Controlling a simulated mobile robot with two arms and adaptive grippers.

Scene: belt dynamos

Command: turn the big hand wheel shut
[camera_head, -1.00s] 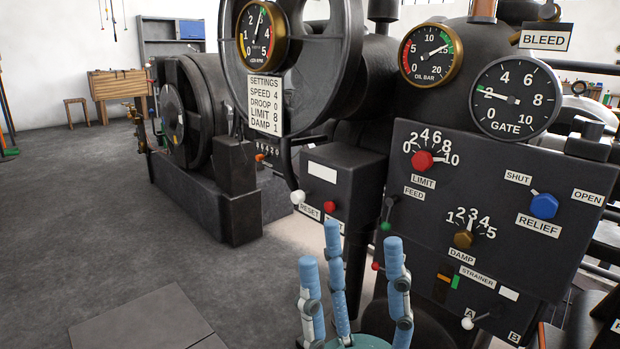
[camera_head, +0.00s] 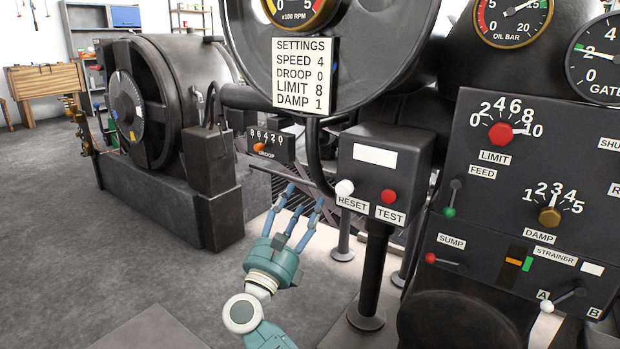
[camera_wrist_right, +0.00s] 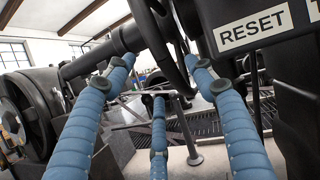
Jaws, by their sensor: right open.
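A big dark wheel (camera_head: 395,65) fills the top centre of the head view, behind the SETTINGS card (camera_head: 305,75). Its upper part is cut off by the frame. My right gripper (camera_head: 296,205) is open and empty, below this wheel and left of the RESET/TEST box (camera_head: 385,165). Its three blue fingers point up and away, apart from each other. In the right wrist view the fingers (camera_wrist_right: 158,95) spread around empty space, and a dark curved bar (camera_wrist_right: 170,50) shows beyond them; I cannot tell whether it is the wheel's rim. My left gripper is not in view.
The RESET sign (camera_wrist_right: 255,30) is close on the right in the wrist view. A control panel (camera_head: 485,190) with knobs and levers stands at the right. A small DROOP scale (camera_head: 268,145) is behind the fingers. A dynamo (camera_head: 150,110) stands at the left; floor (camera_head: 60,240) there is clear.

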